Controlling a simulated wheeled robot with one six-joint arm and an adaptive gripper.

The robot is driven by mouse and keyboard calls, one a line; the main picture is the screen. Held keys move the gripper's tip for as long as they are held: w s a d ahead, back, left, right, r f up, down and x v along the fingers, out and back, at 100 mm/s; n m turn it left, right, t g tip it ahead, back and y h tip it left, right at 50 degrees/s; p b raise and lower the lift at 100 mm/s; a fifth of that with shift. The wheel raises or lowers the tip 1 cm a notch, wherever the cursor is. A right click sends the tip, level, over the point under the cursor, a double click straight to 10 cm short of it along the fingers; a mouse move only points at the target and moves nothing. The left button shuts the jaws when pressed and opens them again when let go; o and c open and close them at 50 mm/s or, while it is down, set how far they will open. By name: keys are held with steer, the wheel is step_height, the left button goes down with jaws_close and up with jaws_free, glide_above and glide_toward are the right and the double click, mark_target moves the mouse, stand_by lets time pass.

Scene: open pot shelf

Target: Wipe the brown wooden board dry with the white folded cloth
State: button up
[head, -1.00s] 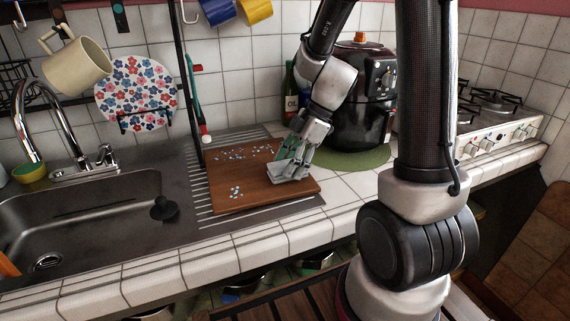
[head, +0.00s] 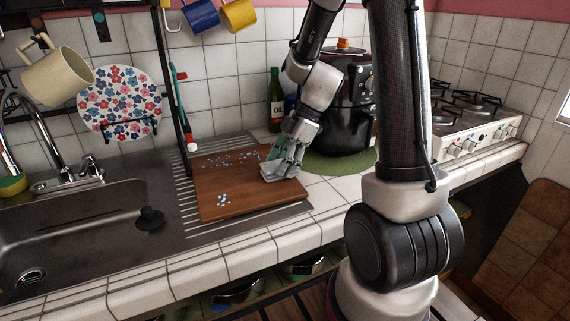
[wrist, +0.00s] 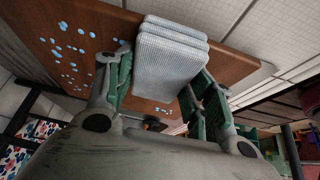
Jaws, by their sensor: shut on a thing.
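The brown wooden board (head: 240,196) lies on the ribbed drainer beside the sink. Pale blue drops show along its far part and in a small patch near its front left. The drops also show on the board in the wrist view (wrist: 110,22). My gripper (head: 282,160) is over the right part of the board, shut on the white folded cloth (wrist: 170,55). The cloth shows in the head view (head: 280,171) low at the board's right side. I cannot tell whether it is pressed on the wood.
The sink (head: 75,235) with a black plug (head: 150,217) is at left. A dark upright post (head: 176,80) rises at the board's far left. The stove (head: 475,130) is at right.

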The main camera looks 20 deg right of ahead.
steer(key=shift+w+a+r, duration=0.1)
steer(key=shift+a+r, duration=0.05)
steer(key=shift+a, duration=3.15)
steer(key=shift+w+a+f, duration=0.1)
steer(key=shift+a+f, duration=0.05)
steer(key=shift+a, duration=1.85)
steer(key=shift+w+a+f, duration=0.1)
steer(key=shift+a, duration=1.85)
steer(key=shift+w+a+r, duration=0.1)
steer(key=shift+a, duration=1.25)
steer(key=shift+w+a+r, duration=0.1)
steer(key=shift+a, duration=1.25)
steer(key=shift+w+d+f, duration=0.1)
steer(key=shift+w+d, duration=0.05)
steer(key=shift+w, duration=1.3)
steer(key=shift+s+d, duration=0.2)
steer(key=shift+d, duration=3.15)
steer(key=shift+s+d, duration=0.2)
steer(key=shift+d, duration=3.1)
steer(key=shift+s+d, duration=0.2)
steer(key=shift+d, duration=3.15)
steer(key=shift+w, duration=1.5)
steer(key=shift+w+a, duration=0.15)
steer(key=shift+a, duration=3.3)
